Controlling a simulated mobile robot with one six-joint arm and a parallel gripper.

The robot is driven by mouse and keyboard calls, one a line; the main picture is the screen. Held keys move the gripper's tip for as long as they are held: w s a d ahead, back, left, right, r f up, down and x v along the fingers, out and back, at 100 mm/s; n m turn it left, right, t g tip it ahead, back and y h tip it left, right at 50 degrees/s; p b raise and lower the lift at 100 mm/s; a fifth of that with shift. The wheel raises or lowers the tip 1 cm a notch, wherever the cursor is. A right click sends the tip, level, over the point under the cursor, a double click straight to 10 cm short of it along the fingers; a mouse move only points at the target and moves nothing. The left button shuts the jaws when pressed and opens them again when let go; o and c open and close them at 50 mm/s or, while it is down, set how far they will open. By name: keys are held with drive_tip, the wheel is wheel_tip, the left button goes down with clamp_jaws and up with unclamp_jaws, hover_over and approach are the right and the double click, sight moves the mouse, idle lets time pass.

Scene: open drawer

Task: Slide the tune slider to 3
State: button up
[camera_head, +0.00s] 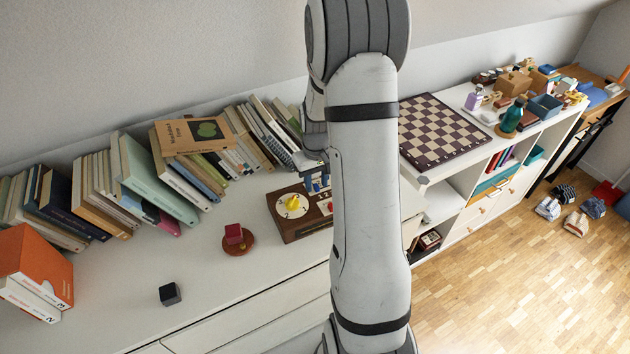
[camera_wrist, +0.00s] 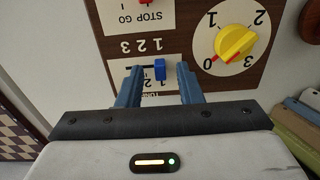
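A wooden control box (camera_head: 298,232) sits on the white shelf top, partly hidden behind my arm. The wrist view shows its panel upside down, with a blue tune slider (camera_wrist: 160,68) on a white plate with numbers. The plate's lower part and its lettering are partly hidden by my fingers. My gripper (camera_wrist: 160,75) is open, with one blue finger on each side of the slider knob and gaps visible beside it. I cannot tell whether either finger touches the knob. In the head view my gripper (camera_head: 317,182) is just above the box.
A red cube (camera_head: 234,234) on a round stand and a black cube (camera_head: 170,294) are left of the box. Books (camera_head: 160,178) line the wall behind. A chessboard (camera_head: 440,130) is right of my arm.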

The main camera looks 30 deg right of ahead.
drive_tip(key=shift+f, duration=0.2)
drive_tip(key=shift+c, duration=0.3)
clamp_jaws()
